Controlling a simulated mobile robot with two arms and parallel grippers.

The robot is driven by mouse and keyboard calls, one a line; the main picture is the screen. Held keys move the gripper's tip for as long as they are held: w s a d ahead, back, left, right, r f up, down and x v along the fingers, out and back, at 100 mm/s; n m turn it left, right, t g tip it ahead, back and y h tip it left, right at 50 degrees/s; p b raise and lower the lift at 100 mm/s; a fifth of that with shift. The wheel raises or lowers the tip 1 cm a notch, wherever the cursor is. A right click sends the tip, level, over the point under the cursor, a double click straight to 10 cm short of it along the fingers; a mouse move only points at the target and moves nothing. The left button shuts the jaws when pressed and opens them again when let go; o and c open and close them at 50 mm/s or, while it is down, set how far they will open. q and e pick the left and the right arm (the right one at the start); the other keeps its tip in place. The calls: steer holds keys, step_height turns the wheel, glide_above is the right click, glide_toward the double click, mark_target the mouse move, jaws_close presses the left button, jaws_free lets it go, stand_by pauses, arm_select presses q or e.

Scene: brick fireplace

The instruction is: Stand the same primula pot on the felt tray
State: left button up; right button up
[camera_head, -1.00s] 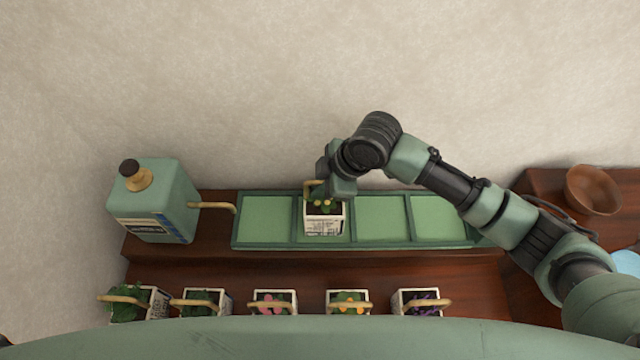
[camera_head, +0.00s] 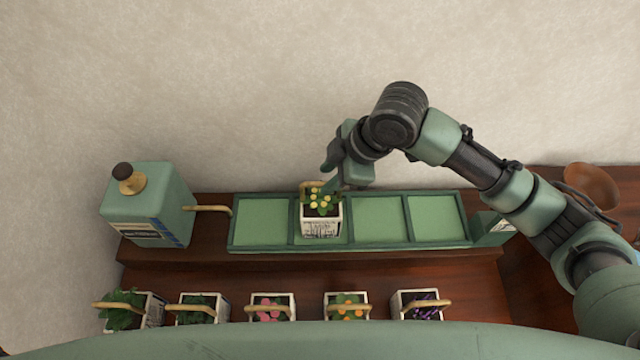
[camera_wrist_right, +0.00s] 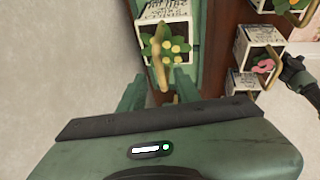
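The primula pot (camera_head: 321,228) is white with print, with yellow flowers and a tan loop handle. It stands upright in the second compartment from the left of the green felt-lined tray (camera_head: 380,220). In the right wrist view the pot (camera_wrist_right: 164,12) shows beyond my fingers, its handle near the gap between them. My right gripper (camera_head: 335,178) is just behind and right of the pot, by the wall side. Its fingers (camera_wrist_right: 158,90) are apart with nothing between them.
Several handled flower pots, one pink-flowered (camera_head: 272,308), stand in a row on the lower step. A green can (camera_head: 150,205) with a spout is left of the tray. A green box (camera_head: 492,228) is at its right end. A brown bowl (camera_head: 592,186) is far right.

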steer(key=v, duration=0.4)
steer(key=shift+d+r, duration=0.1)
steer(key=shift+r, duration=0.3)
steer(key=shift+s+f, duration=0.1)
